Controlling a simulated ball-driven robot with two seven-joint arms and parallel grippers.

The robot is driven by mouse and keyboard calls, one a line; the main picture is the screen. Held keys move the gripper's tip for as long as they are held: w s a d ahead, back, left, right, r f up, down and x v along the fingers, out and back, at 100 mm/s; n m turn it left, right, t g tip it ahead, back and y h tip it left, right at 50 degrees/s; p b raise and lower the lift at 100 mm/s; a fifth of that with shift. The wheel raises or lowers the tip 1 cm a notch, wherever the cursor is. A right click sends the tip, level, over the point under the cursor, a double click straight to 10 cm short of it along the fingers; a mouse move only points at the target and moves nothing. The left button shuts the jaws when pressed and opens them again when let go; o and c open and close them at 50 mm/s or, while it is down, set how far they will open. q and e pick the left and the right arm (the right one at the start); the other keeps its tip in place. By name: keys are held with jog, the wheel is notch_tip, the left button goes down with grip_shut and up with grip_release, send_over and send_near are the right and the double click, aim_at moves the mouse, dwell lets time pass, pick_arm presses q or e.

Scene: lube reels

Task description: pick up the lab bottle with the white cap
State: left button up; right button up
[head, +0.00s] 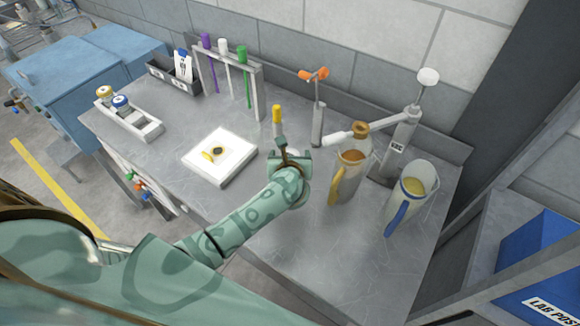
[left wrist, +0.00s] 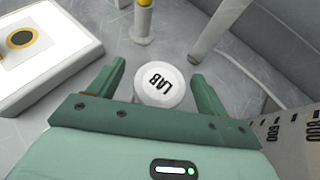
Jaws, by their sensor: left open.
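The white cap of the lab bottle (left wrist: 160,88), printed "LAB", shows from above in the left wrist view. It sits between the two green fingers of my left gripper (left wrist: 159,74), with a gap visible on each side. My left gripper is open. In the head view my left gripper (head: 284,147) is over the middle of the bench, and I cannot make out the bottle there, as the gripper and wrist cover that spot. The bottle's body is hidden under its cap in the left wrist view. My right gripper is in neither view.
A yellow-topped post (head: 277,118) stands just behind the gripper. A white pad (head: 219,157) lies left. The bench front (head: 330,270) is clear.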

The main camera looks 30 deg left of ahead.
pick_arm(q)
jog(key=c, duration=1.1)
jog(key=shift+r, duration=0.1)
